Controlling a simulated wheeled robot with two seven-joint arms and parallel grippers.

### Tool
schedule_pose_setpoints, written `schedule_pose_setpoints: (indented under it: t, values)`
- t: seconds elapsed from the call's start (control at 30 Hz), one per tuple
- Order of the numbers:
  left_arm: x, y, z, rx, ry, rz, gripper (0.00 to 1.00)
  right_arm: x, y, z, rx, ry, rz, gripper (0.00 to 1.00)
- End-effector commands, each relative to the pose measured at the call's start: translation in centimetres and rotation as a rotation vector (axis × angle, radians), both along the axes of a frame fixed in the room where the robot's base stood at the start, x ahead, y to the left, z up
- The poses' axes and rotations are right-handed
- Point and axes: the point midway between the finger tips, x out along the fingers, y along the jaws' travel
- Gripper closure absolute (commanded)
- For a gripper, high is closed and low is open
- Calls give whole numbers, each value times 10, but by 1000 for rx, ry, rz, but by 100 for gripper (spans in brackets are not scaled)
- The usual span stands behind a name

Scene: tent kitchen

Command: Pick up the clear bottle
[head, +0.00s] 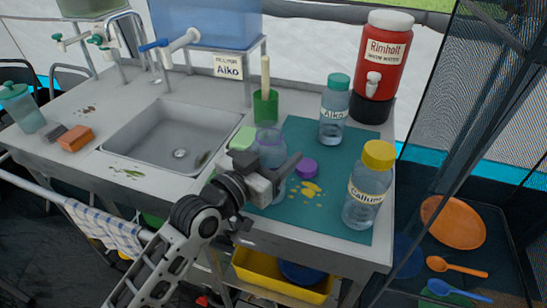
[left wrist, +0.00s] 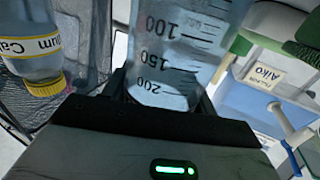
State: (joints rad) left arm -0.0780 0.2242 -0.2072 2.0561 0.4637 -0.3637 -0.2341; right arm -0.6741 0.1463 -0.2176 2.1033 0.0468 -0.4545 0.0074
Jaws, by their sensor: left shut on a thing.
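A clear bottle (head: 269,142) with a purple-tinted rim and no lid on it shows behind my left gripper (head: 274,172) in the head view. The gripper is shut around its side. In the left wrist view the clear bottle (left wrist: 178,42) fills the space between the fingers, with volume marks of 100, 150 and 200 on its wall. My right gripper is not in view.
A yellow-capped bottle (head: 369,187) labelled Callum and a green-capped bottle (head: 334,110) stand on the mat. A purple lid (head: 306,168) and yellow spill (head: 310,189) lie near the gripper. A green cup (head: 265,106) and sink (head: 175,135) are close by. A red water dispenser (head: 386,60) stands behind.

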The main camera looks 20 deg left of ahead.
Motion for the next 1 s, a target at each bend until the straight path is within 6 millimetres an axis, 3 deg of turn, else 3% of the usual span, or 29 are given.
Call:
schedule_pose_setpoints:
  t: [0.27,0.5,1.0]
  values:
    - [0,0,11,-1,-4,1,68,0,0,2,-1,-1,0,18]
    - [0,0,34,-3,-6,1,68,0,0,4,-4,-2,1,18]
    - [-38,24,86,1,-4,0,68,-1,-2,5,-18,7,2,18]
